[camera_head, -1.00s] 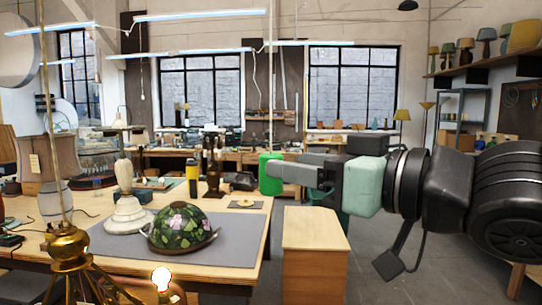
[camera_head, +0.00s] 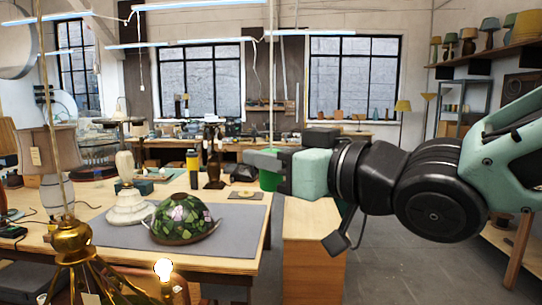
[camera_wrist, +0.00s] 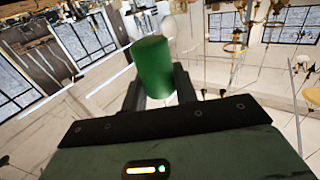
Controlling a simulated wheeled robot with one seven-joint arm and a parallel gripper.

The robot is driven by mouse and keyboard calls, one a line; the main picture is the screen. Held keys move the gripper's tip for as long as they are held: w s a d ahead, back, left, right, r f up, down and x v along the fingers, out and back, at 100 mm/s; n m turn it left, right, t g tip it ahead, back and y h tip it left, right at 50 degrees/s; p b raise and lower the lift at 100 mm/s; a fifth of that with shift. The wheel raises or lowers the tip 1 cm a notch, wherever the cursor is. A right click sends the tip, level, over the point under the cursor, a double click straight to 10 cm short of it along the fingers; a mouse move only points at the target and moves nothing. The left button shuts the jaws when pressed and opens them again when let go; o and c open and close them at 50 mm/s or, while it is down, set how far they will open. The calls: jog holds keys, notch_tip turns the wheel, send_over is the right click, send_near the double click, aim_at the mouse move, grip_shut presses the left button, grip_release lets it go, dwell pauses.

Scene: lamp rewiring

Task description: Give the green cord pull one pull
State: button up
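The green cord pull (camera_head: 268,181) is a plain cylinder hanging upright at the end of a long pale cord (camera_head: 272,90). In the head view my gripper (camera_head: 262,160) covers its upper part, and its lower part shows below the fingers. In the wrist view the pull (camera_wrist: 153,68) stands between my two fingers (camera_wrist: 160,85), filling most of the gap. The fingers are apart, one on each side of it. I cannot tell whether either finger touches it.
A wooden cabinet (camera_head: 312,250) stands below my gripper. To the left is a workbench with a grey mat (camera_head: 235,250), a stained-glass shade (camera_head: 182,220) and a pale lamp base (camera_head: 130,208). A brass lamp stand with a lit bulb (camera_head: 163,270) is at front left.

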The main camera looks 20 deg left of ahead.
jog(key=shift+f+b, duration=1.25)
jog(key=shift+f, duration=0.15)
jog(key=shift+r, duration=0.25)
jog(key=shift+r+p, duration=1.15)
jog(key=o, duration=1)
jog(key=shift+d, duration=0.1)
